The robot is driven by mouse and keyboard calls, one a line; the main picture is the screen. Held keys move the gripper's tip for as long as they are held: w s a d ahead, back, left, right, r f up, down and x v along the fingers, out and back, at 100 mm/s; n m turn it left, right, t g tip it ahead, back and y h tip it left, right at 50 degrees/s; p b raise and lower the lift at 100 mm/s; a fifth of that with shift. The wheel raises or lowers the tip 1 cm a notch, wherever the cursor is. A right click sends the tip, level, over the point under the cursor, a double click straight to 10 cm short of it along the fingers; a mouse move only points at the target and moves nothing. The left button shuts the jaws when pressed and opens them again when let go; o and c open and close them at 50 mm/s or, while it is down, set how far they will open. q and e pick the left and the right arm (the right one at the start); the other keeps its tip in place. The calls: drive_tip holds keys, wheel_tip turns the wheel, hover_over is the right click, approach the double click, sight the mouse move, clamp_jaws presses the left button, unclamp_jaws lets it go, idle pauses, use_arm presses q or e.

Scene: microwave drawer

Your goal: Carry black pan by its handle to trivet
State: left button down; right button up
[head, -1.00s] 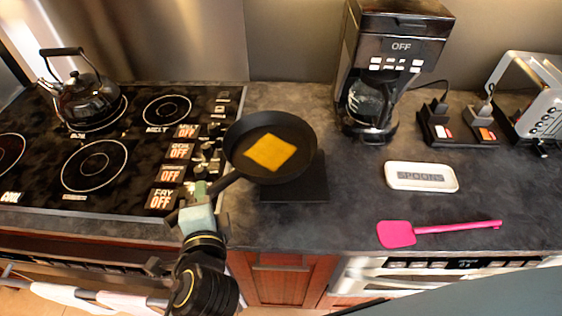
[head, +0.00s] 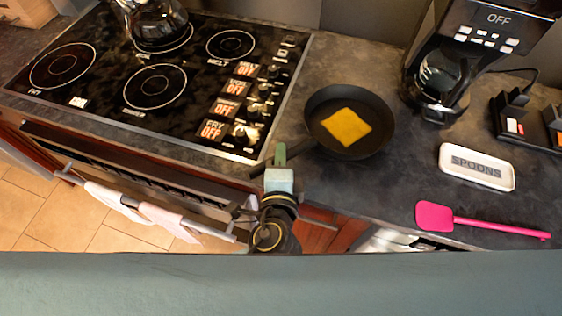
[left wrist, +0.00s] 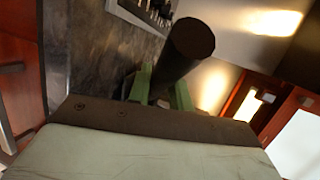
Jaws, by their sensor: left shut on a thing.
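The black pan (head: 379,138) is right of the stove in the head view, with a yellow square piece (head: 346,127) lying in it. Its handle (head: 302,149) points down-left toward the stove's front corner. My left gripper (head: 280,155) is shut on the handle. In the left wrist view the dark round handle (left wrist: 190,42) passes between the green fingers of the left gripper (left wrist: 160,90). The trivet, a dark square on the counter a second ago, is hidden now, seemingly behind the pan. I cannot tell whether the pan touches it. My right gripper is not in view.
The stove (head: 195,100) with a kettle (head: 153,22) is left of the pan. A coffee maker (head: 440,85) stands up-right. A spoons tray (head: 477,166) and a pink spatula (head: 480,222) lie to the right. Bare counter separates the pan from them.

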use_arm(q)
drive_tip(key=shift+f, duration=0.75)
drive_tip(key=c, duration=1.3)
unclamp_jaws()
drive_tip(key=shift+f, duration=0.1)
